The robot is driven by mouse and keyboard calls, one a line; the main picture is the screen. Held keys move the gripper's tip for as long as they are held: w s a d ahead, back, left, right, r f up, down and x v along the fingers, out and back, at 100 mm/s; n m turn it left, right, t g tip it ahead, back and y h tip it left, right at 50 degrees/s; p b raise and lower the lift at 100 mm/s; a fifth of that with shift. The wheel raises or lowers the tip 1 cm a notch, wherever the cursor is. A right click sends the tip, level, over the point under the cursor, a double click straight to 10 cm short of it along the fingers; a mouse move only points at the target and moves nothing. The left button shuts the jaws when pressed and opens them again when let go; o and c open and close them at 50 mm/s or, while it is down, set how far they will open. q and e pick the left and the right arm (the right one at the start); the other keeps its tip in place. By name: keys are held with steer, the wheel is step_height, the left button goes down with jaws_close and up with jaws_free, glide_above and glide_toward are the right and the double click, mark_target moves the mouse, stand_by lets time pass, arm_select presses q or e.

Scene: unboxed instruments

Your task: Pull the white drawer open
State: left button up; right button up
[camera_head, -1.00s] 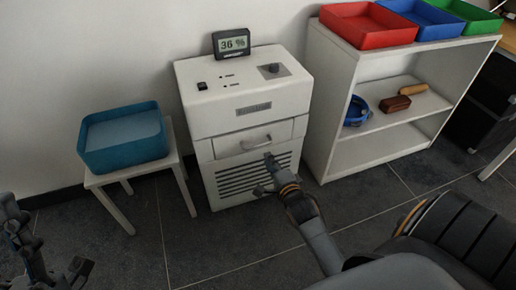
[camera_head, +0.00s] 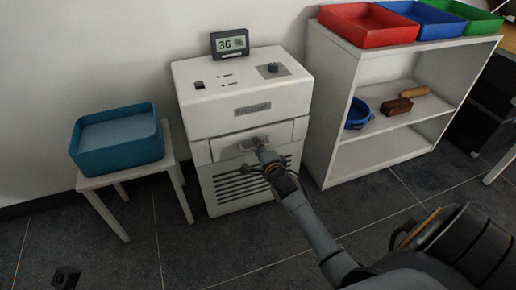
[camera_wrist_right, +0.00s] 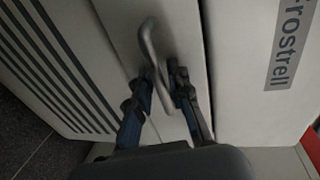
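The white drawer (camera_head: 224,149) is in the front of a white cabinet and looks closed, its front about flush. Its curved metal handle (camera_head: 246,146) is partly covered by my right gripper (camera_head: 259,145). In the right wrist view, the handle (camera_wrist_right: 152,50) runs between the two dark fingers of my right gripper (camera_wrist_right: 164,76). The fingers stand apart, one on each side of the bar, with a gap still visible. Only a small dark piece of my left gripper (camera_head: 66,278) shows at the bottom left of the head view.
The cabinet top (camera_head: 235,85) carries a display (camera_head: 230,42) reading 36 %. A blue bin (camera_head: 118,143) sits on a white stool to the left. A white shelf (camera_head: 343,110) with red, blue and green trays stands close on the right. The floor in front is clear.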

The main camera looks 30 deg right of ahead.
jaws_close()
steer(key=shift+s, duration=0.15)
